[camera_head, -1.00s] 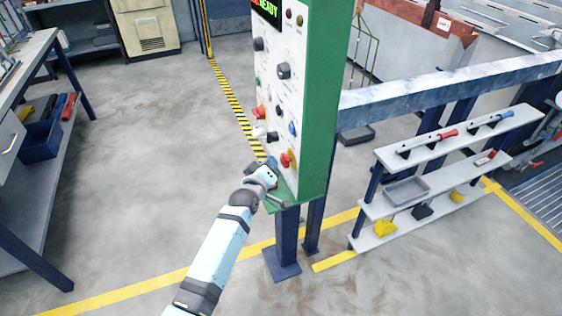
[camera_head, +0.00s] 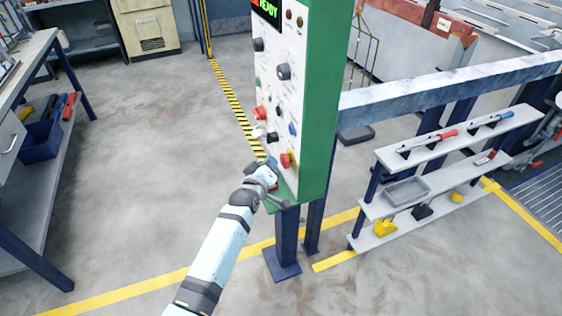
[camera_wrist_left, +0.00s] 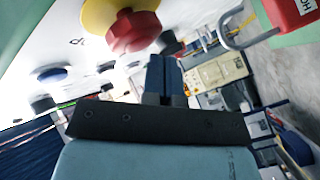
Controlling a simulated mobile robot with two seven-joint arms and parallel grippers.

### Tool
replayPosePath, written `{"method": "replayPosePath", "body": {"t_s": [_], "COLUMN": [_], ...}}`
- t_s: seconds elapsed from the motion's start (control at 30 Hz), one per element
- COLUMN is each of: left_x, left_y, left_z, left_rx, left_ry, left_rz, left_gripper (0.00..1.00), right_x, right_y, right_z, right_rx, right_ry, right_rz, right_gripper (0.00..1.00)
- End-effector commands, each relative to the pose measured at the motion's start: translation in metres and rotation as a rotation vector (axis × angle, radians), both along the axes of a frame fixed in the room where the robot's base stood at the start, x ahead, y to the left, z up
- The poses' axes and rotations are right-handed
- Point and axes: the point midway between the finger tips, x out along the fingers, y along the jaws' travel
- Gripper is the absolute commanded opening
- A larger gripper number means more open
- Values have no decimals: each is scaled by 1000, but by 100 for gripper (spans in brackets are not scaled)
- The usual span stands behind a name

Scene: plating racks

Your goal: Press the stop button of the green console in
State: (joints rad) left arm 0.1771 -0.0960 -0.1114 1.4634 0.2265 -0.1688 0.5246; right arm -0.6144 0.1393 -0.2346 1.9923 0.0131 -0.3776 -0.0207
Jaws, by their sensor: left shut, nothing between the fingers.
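The green console (camera_head: 320,120) stands on a dark blue post, its white face turned left with several buttons and knobs. A red mushroom button on a yellow base (camera_head: 287,160) sits low on the face; it also shows at the top of the left wrist view (camera_wrist_left: 133,30). Another red button (camera_head: 259,112) sits higher, near the left edge. My left gripper (camera_head: 268,166) is just below and left of the yellow-based button. Its dark fingers (camera_wrist_left: 163,72) are together and empty, apart from the button in the wrist view. My right gripper is out of view.
A red padlock-like tag with a metal shackle (camera_wrist_left: 290,14) hangs near the fingers. A blue button (camera_wrist_left: 52,73) shows on the face. A shelf rack (camera_head: 440,180) stands right of the console, a workbench (camera_head: 35,65) far left. Floor between is clear.

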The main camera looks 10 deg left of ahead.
Motion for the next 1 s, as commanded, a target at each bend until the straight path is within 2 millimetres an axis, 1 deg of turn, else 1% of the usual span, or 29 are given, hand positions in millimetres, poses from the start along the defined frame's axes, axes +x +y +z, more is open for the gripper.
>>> {"method": "replayPosePath", "body": {"t_s": [0.03,0.13,0.3,0.4,0.6,0.77,1.0], "left_x": [2,-2,-9,-11,-12,-18,-31], "left_y": [-16,-15,-15,-15,-16,-6,16], "left_z": [17,21,20,15,13,14,16], "left_rx": [-37,-37,-37,-36,-36,-33,-31], "left_ry": [-14,-13,-6,-1,1,2,-2], "left_rz": [-3,-4,-6,-6,-8,-7,-6], "left_gripper": [0,0,0,0,0,0,0], "right_x": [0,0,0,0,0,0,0], "right_y": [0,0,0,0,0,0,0], "right_z": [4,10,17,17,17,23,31], "right_rx": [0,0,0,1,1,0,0], "right_ry": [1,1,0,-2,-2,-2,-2], "right_rz": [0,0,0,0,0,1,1], "right_gripper": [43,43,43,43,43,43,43]}}
